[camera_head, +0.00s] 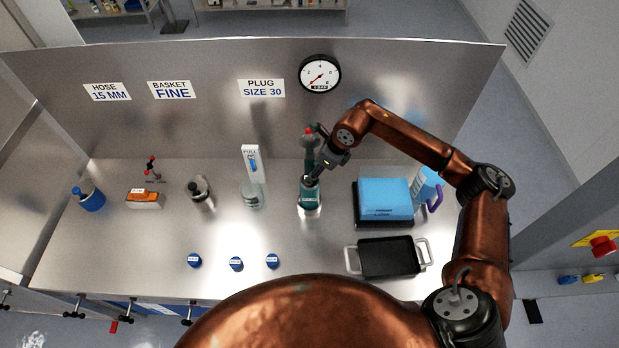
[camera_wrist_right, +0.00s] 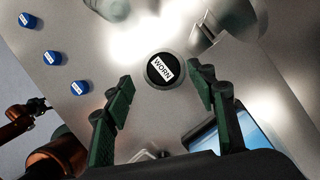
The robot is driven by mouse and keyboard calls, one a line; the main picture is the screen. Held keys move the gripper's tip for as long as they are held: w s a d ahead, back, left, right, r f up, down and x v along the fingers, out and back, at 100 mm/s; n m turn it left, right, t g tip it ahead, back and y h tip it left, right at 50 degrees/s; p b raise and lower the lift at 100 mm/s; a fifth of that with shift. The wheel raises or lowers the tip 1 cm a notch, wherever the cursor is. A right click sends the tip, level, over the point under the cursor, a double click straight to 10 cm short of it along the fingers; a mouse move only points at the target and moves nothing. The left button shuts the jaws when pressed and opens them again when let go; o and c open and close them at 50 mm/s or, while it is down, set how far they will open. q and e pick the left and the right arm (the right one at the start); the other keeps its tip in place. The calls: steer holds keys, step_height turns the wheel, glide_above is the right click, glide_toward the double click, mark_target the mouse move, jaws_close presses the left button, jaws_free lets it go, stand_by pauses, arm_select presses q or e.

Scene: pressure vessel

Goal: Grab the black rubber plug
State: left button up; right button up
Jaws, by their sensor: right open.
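A round black plug (camera_wrist_right: 160,70) with a white label reading "WORN" sits in the top of a round metal-rimmed vessel in the right wrist view. In the head view the vessel (camera_head: 309,202) stands upright on the steel bench, and my gripper hides its top. My right gripper (camera_head: 311,178) is over the vessel. In the wrist view its green-padded fingers (camera_wrist_right: 165,83) are open, one on each side of the plug, with visible gaps. Nothing is held.
A blue block in a black tray (camera_head: 357,217) and an empty black handled tray (camera_head: 388,257) stand right of the vessel. A glass beaker (camera_head: 252,197) and a metal vessel (camera_head: 199,194) stand left. Blue caps (camera_head: 236,264) lie in front. A wall sign reads "PLUG SIZE 30" (camera_head: 262,88).

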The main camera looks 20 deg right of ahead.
steer(key=p+x, duration=0.1)
steer(key=x, duration=0.3)
steer(key=shift+d, duration=0.15)
steer(key=shift+f, duration=0.1)
steer(key=c, duration=0.8)
arm_select(q)
steer(key=shift+w+d+r, duration=0.1)
steer(key=shift+w+r, duration=0.6)
steer(key=shift+r, duration=0.05)
arm_select(e)
steer(key=shift+c, duration=1.1)
